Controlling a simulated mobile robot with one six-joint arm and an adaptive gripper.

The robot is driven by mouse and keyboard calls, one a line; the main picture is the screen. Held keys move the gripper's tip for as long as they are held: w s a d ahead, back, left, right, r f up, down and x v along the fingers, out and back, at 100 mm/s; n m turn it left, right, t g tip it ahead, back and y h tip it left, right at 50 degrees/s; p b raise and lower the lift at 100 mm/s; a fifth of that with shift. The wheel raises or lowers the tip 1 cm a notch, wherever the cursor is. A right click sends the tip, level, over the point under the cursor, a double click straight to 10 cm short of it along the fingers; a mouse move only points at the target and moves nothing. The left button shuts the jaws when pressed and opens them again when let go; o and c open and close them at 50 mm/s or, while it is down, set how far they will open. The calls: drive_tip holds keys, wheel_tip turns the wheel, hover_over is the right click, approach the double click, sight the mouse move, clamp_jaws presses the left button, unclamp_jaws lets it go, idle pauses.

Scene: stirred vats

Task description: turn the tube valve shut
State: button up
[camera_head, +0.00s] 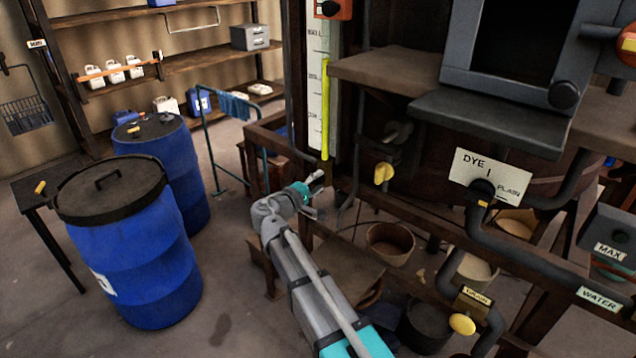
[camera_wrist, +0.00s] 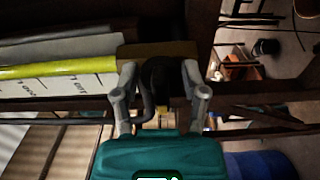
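The level tube (camera_head: 325,108) stands upright beside a white scale, with yellow-green liquid in it. It lies sideways in the wrist view (camera_wrist: 62,66). A valve with a yellow handle (camera_head: 384,172) sits right of the tube's lower end; I cannot tell from its shape whether it is open or shut. My gripper (camera_head: 318,192) is left of and below this handle, apart from it in the head view. In the wrist view my gripper (camera_wrist: 162,98) has its fingers spread, with a dark rounded part and a small yellow piece showing between them. Contact cannot be made out.
A yellow drain knob (camera_head: 462,324) is low on the right. The dye plate (camera_head: 488,177) and its pipe are at the right. Dark frame beams cross near my gripper. Blue barrels (camera_head: 135,250) stand at the left, with open floor between them and my arm.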

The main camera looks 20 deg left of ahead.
drive_tip(key=shift+s+d, duration=0.1)
drive_tip(key=shift+s, duration=0.05)
drive_tip(key=shift+s+a, duration=0.25)
drive_tip(key=shift+s, duration=0.45)
drive_tip(key=v, duration=1)
drive_tip(key=shift+a, duration=0.15)
drive_tip(key=shift+s, duration=0.1)
drive_tip(key=shift+f, duration=0.1)
